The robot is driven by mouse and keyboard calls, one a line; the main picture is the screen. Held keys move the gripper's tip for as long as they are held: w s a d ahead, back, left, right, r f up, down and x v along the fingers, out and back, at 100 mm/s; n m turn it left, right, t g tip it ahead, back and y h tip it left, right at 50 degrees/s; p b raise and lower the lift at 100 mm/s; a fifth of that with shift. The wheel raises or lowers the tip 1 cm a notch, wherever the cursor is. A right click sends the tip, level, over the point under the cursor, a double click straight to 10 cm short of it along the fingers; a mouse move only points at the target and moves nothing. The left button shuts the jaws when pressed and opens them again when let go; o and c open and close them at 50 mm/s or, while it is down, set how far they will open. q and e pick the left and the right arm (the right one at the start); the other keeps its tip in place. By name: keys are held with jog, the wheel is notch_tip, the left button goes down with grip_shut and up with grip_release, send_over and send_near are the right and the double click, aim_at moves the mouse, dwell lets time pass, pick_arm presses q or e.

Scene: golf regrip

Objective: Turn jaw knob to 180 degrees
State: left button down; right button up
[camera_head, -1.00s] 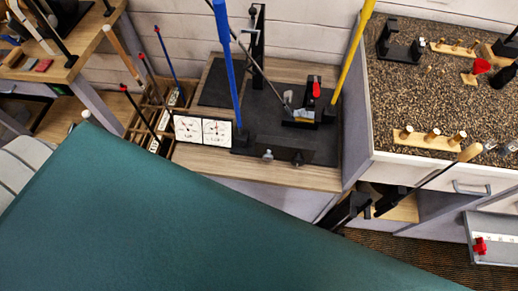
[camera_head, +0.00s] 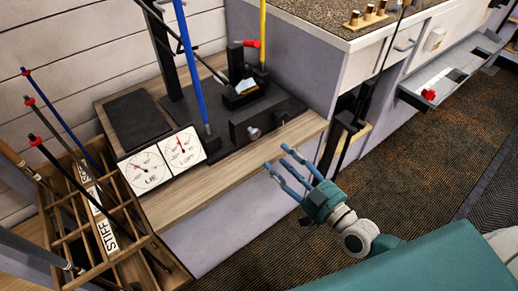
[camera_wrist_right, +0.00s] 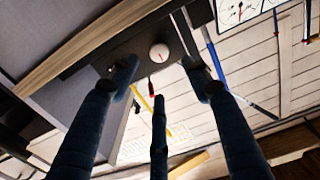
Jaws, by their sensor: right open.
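A black clamp machine (camera_head: 245,95) with a red-handled lever (camera_head: 251,43) stands on the wooden bench. A small round silver knob (camera_head: 254,133) sits on the front face of its low black block. In the right wrist view a round pale knob (camera_wrist_right: 159,54) with a red mark faces me, beyond and between my fingertips. My right gripper (camera_head: 284,166) is open and empty, its three blue fingers spread in front of the bench edge, apart from the knob. My left gripper is not in view.
Two white dial gauges (camera_head: 166,164) labelled LIE and LOFT stand left of the block. Blue (camera_head: 190,70) and yellow (camera_head: 262,30) shafts rise from the machine. A wooden club rack (camera_head: 110,235) is at lower left.

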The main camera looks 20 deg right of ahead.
aim_at(256, 136)
jog(key=x, duration=1)
jog(key=shift+w, duration=0.3)
jog(key=c, duration=1.1)
